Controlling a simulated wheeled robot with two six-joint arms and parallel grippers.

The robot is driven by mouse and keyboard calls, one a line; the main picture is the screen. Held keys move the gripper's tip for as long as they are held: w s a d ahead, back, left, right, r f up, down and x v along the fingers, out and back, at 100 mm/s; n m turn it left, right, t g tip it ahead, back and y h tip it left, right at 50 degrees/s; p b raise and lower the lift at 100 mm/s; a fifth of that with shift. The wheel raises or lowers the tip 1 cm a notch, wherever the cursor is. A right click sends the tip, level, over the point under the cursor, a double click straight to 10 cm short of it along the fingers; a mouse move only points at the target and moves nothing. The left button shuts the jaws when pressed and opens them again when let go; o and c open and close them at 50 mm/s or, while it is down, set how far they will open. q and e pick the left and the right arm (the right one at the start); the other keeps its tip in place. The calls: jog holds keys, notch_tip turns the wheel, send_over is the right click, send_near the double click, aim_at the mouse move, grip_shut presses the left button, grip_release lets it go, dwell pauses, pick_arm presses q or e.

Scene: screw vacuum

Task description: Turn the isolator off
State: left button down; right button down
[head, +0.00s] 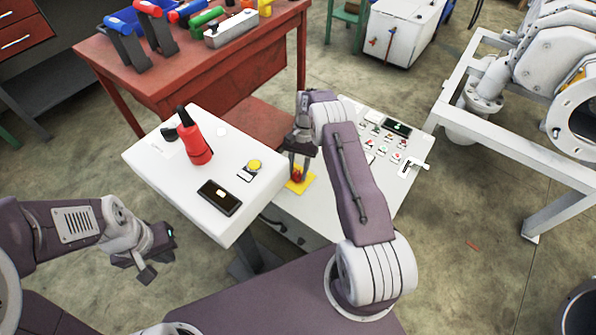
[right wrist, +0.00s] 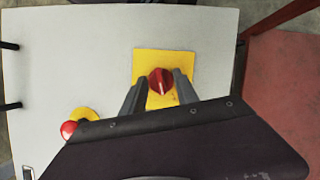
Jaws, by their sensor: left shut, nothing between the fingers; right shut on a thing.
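The isolator is a round red knob (right wrist: 161,82) on a square yellow plate (right wrist: 144,62), set on a white panel. In the right wrist view a pale line on the knob runs nearly up and down in the picture, slightly tilted. My right gripper (right wrist: 162,86) is shut on the knob, with one finger on each side. In the head view the knob (head: 297,174) shows below my right gripper (head: 299,167), on the yellow plate (head: 303,186). My left gripper (head: 150,262) is at the lower left, shut and empty, clear of the panels.
A red workbench (head: 250,65) is behind. In the right wrist view a red button (right wrist: 68,129) sits lower left of the knob.

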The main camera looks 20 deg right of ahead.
jog(key=n+h, duration=0.1)
jog(key=n, duration=0.1)
jog(key=n+g+b, duration=0.1)
jog(key=n, duration=0.2)
jog(key=shift+a+n+h, duration=0.1)
jog(key=shift+n+h, duration=0.2)
jog(key=shift+h, duration=0.1)
dwell(0.4)
jog(key=c, duration=1)
grip_release()
jog(key=shift+o, duration=0.2)
